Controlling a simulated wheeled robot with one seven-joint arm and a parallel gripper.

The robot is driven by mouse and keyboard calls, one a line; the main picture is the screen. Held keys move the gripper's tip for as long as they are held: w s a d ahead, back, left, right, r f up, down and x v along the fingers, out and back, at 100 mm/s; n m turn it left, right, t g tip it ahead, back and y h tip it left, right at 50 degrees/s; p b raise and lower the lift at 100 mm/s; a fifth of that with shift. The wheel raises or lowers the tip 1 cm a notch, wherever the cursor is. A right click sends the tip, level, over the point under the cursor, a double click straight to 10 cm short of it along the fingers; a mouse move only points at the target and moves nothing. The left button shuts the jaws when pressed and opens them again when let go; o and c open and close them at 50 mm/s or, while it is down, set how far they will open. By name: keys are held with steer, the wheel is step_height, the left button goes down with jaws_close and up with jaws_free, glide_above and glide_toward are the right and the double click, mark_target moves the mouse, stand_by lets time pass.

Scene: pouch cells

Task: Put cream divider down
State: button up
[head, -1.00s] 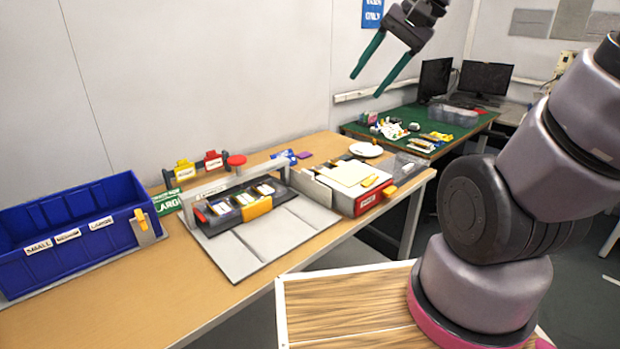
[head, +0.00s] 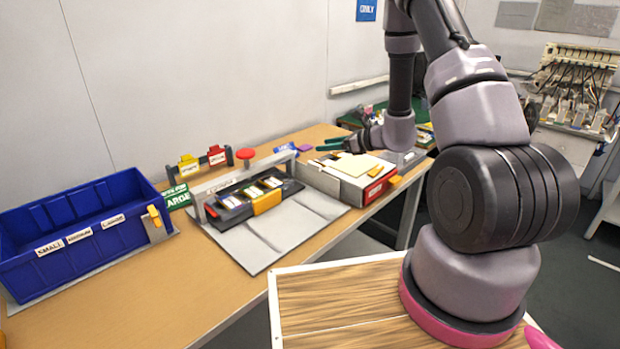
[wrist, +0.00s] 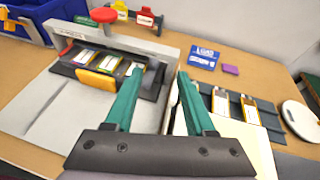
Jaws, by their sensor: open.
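The cream divider (head: 358,164) is a flat pale sheet lying on top of the white box with a red front at the right of the workbench. Its pale surface also shows in the wrist view (wrist: 250,135), partly hidden behind my right finger. My gripper (head: 322,143) has green fingers and is low, near the back of that box. In the wrist view my gripper (wrist: 158,75) is open with nothing between its fingers, its tips pointing toward the gap between the press-like fixture and the box.
The grey fixture (head: 268,240) holds a black tray of cells (head: 262,192) with an orange handle. A blue bin (head: 80,237) stands at the left. A red button (head: 245,153), a blue card (wrist: 203,58) and a white plate (wrist: 300,120) are nearby. Dark slots with cells (wrist: 221,100) lie beside the divider.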

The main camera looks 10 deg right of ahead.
mark_target(315, 163)
steer(key=d+f+m, duration=0.1)
steer(key=f, duration=0.1)
steer(key=d+f+m+t+h, duration=0.1)
steer(key=f, duration=0.1)
steer(key=w+d+f+h, duration=0.1)
steer(key=f, duration=0.2)
steer(key=shift+m, duration=0.4)
steer(key=shift+w+a+f, duration=0.15)
steer(key=shift+w+f, duration=0.05)
steer(key=shift+w, duration=0.05)
steer(key=x, duration=1)
steer(key=shift+w, duration=0.1)
jaws_close()
steer(key=shift+r, duration=0.1)
